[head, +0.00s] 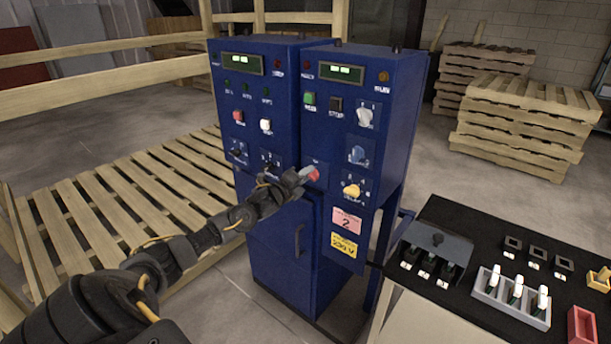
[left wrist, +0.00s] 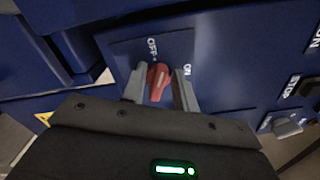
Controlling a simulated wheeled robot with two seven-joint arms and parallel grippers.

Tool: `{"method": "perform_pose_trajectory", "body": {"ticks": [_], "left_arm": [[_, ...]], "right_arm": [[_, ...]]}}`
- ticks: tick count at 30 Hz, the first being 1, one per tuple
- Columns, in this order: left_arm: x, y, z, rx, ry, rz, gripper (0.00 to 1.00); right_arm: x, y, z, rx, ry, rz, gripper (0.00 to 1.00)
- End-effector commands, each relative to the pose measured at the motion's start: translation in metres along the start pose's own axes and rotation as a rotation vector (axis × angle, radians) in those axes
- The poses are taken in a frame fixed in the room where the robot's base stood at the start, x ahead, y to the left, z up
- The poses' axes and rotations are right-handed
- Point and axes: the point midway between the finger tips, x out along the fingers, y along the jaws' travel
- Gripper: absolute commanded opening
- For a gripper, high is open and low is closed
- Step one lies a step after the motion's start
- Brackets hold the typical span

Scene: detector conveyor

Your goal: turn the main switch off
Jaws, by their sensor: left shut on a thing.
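The main switch is a red rotary knob (head: 314,175) on the front of the blue cabinet, left of the yellow knob. In the left wrist view, the red knob (left wrist: 159,82) has an OFF label above it and an ON label to its upper right. Its upper end points up, nearer to OFF than to ON. My left gripper (left wrist: 160,86) is shut on the knob, with one grey finger on each side. In the head view, my left gripper (head: 303,177) reaches the panel from the left and partly covers the knob. My right gripper is not in view.
The blue cabinet (head: 280,240) carries other close controls: a yellow knob (head: 351,190), a blue knob (head: 357,155), a white knob (head: 364,117) and several buttons. A black table (head: 450,215) with switches stands at the right. Wooden pallets stand left and behind.

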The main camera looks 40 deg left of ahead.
Motion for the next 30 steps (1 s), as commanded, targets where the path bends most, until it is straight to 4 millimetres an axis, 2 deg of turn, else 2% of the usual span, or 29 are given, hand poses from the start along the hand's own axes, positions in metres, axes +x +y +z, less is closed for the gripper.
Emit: {"method": "perform_pose_trajectory", "body": {"ticks": [6, 15, 30], "left_arm": [[-0.0003, 0.0034, -0.0017, -0.180, 0.002, 0.004, 0.06], [-0.0002, 0.0055, -0.0022, -0.351, 0.002, 0.004, 0.06], [-0.0002, 0.0065, -0.0028, -0.427, 0.003, 0.003, 0.06]], "right_arm": [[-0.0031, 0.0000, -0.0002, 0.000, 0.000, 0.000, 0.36], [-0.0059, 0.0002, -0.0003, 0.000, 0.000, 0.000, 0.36], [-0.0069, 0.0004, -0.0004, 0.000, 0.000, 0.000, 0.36]]}}
